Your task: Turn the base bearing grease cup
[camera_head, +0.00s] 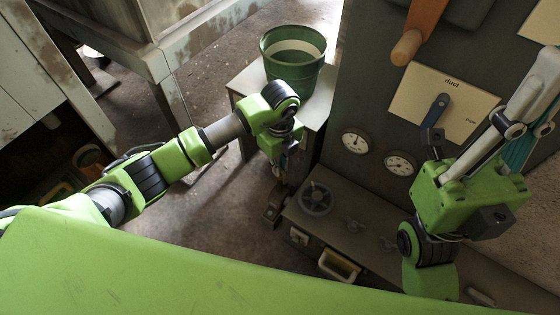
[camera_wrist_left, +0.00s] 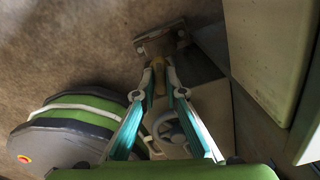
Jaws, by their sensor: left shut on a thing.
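The grease cup (camera_wrist_left: 159,80) shows in the left wrist view as a small brassy piece between my left fingertips. It sits close to a metal bracket (camera_wrist_left: 160,40) low over the floor. My left gripper (camera_wrist_left: 160,72) is shut on it, with both teal-padded fingers closing in from the sides. In the head view my left gripper (camera_head: 284,178) points down beside the grey machine base, and its fingers and the cup are mostly hidden there. My right gripper (camera_head: 528,112) is raised at the right of the head view, in front of the panel; its finger opening is unclear.
A green bucket (camera_head: 292,58) stands on a pale stand (camera_head: 246,84) behind my left gripper. The dark panel bears gauges (camera_head: 355,141), a duct label plate (camera_head: 428,110) and an orange handle (camera_head: 418,30). A round handwheel (camera_head: 316,198) sits on the base. Bare floor (camera_head: 222,215) lies left.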

